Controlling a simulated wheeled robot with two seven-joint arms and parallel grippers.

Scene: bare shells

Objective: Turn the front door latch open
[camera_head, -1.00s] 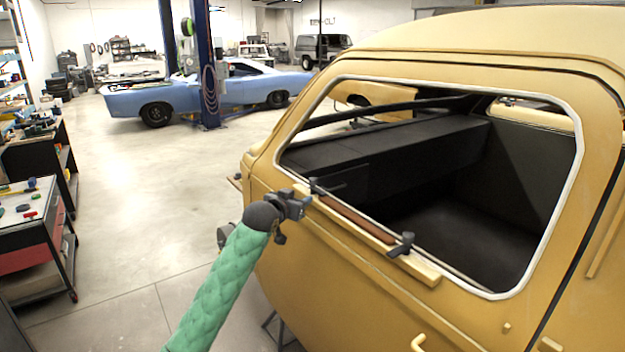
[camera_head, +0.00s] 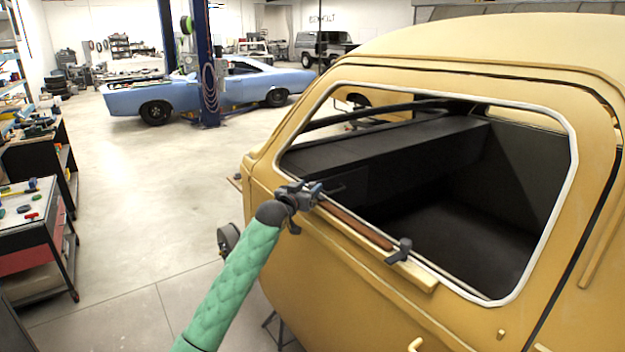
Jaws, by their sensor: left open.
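The yellow vehicle shell (camera_head: 340,285) has a wooden rail (camera_head: 415,273) along the lower edge of its side window opening. Two dark latches sit at the rail's ends. The far one (camera_head: 334,189) is at the rail's left end, partly hidden by my gripper; the near one (camera_head: 400,251) is at the right end. My left gripper (camera_head: 312,190), on a green-sleeved arm, is open at the far latch. I cannot tell whether its fingers touch the latch or are around it. My right gripper is not in view.
A tool cart (camera_head: 35,238) and a workbench (camera_head: 50,150) stand at the left. A blue car (camera_head: 200,92) is beside a blue lift post (camera_head: 205,65) at the back. The floor (camera_head: 140,200) between is clear. A yellow handle (camera_head: 416,344) sits low on the shell.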

